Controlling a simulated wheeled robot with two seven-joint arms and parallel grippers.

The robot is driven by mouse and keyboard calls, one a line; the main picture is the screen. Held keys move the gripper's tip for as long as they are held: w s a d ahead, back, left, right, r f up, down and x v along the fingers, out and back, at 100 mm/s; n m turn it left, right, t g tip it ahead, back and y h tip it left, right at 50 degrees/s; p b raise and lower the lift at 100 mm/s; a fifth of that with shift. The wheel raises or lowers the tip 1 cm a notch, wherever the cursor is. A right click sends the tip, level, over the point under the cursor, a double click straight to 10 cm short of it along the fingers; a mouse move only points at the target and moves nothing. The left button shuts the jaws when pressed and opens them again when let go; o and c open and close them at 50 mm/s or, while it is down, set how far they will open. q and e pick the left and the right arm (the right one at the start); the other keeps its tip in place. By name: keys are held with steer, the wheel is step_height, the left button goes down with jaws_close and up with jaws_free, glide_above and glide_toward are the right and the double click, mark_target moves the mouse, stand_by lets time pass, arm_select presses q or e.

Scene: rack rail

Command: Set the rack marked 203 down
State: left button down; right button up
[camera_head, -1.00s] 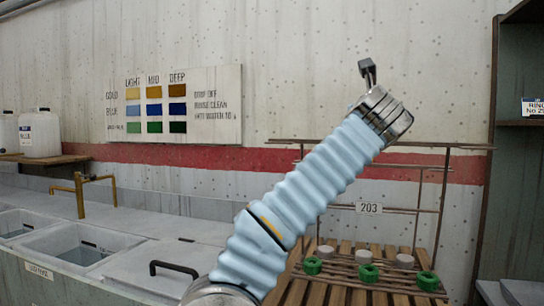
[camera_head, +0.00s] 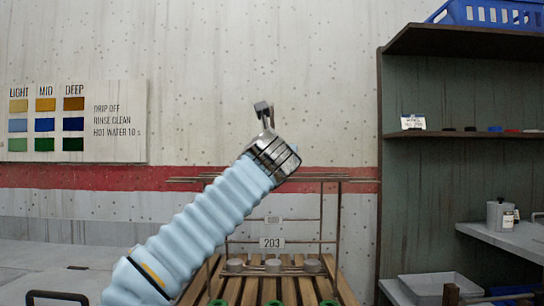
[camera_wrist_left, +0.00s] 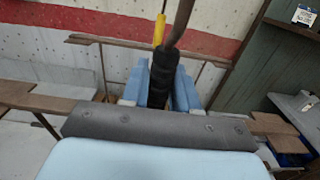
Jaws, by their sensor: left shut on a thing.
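The rack marked 203 (camera_head: 272,243) is a thin rust-brown frame with long top bars, upright in the head view, low centre. It is in front of the wall and above or on wooden slats (camera_head: 200,285); I cannot tell if it touches them. My left gripper (camera_head: 264,112), on its light blue sleeved arm, is in front of and above the tag. In the left wrist view its pale blue fingers (camera_wrist_left: 187,90) are closed around a black grip (camera_wrist_left: 162,78) with a brown rod rising from it. This appears to be part of the rack. My right gripper is out of view.
Grey discs (camera_head: 234,265) and green rings (camera_head: 248,303) are low on the rack and slats. A dark shelf unit (camera_head: 425,180) stands close on the right. A white tray (camera_head: 440,287) is low right. A black handle (camera_head: 57,296) is low left.

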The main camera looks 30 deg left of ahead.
arm_select(q)
steer(key=shift+f+b, duration=0.25)
steer(key=shift+b, duration=0.05)
stand_by(0.4)
steer(key=c, duration=0.8)
jaws_free()
steer(key=shift+o, duration=0.4)
steer(key=shift+f, duration=0.15)
steer(key=o, duration=0.7)
steer(key=shift+s+d, duration=0.1)
steer(key=shift+s, duration=0.05)
steer(key=shift+b+v, duration=1.65)
steer(key=shift+v, duration=4.2)
